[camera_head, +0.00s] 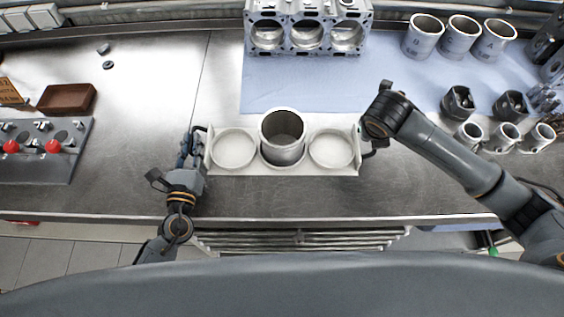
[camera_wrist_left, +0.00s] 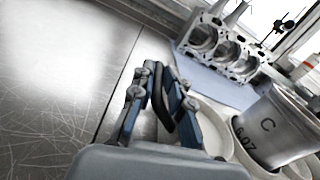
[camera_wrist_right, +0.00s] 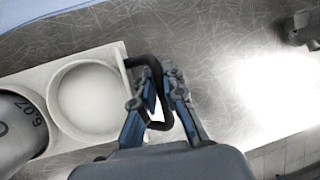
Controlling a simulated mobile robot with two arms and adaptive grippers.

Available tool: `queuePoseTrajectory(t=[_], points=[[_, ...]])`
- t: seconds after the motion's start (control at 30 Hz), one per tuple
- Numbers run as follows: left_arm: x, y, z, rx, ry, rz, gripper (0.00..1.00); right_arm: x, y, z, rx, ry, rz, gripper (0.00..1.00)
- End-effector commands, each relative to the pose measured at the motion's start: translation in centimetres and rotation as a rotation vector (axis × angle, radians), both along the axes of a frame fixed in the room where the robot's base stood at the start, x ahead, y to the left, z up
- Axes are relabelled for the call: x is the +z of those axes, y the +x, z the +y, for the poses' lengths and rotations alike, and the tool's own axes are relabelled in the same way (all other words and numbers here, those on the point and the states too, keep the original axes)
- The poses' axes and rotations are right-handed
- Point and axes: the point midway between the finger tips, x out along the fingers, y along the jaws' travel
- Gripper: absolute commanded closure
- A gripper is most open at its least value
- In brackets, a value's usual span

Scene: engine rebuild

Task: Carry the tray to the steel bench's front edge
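The tray (camera_head: 213,168) is pale, with three round recesses and a black handle at each end. It lies over the steel bench (camera_head: 130,150), behind the front edge; I cannot tell whether it touches the top. A grey cylinder liner (camera_head: 283,151), marked C in the left wrist view (camera_wrist_left: 262,135), stands upright in the middle recess; the outer two are empty. My left gripper (camera_head: 196,140) is at the left handle, its fingers closed around the black bar (camera_wrist_left: 160,105). My right gripper (camera_wrist_right: 157,85) is closed around the right handle (camera_wrist_right: 149,62); the arm partly hides it in the head view.
The engine block (camera_head: 307,38) stands at the back on a blue mat (camera_head: 290,88). Several liners (camera_head: 458,37) and pistons (camera_head: 458,102) stand at the right. A panel with red knobs (camera_head: 40,165) and a brown dish (camera_head: 67,98) are at left. The strip before the tray is clear.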

Motion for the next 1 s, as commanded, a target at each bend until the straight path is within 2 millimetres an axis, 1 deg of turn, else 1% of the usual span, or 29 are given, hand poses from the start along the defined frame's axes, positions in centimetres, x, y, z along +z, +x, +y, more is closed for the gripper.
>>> queuePoseTrajectory(t=[0.03,0.1,0.37,0.47,0.57,0.67,0.8,1.0], points=[[0.0,0.1,0.5,0.01,0.007,-0.001,0.74,0.2,0.1,-0.7,-0.012,-0.014,-0.002,0.8],[0.0,0.0,0.5,0.008,0.006,0.001,0.61,0.2,0.1,-0.6,-0.01,-0.012,-0.002,0.67],[0.0,0.0,0.2,0.004,0.002,0.002,0.61,0.1,0.0,-0.2,-0.004,-0.004,-0.001,0.67],[0.0,-0.4,0.2,0.002,0.002,0.002,0.61,0.1,0.0,-0.1,-0.002,-0.002,0.0,0.67],[-0.1,-1.5,0.2,0.001,0.004,0.004,0.61,0.1,0.0,-0.1,-0.002,-0.001,0.0,0.67],[-0.1,-3.4,0.4,0.0,0.004,0.006,0.61,0.1,0.0,-0.1,0.0,-0.001,0.0,0.67],[-0.2,-6.6,0.6,0.0,0.004,0.007,0.61,0.1,0.0,0.0,0.0,-0.001,0.0,0.67],[-0.1,-10.2,0.9,0.002,0.003,0.005,0.61,0.1,0.0,0.0,0.0,0.0,0.0,0.67]])
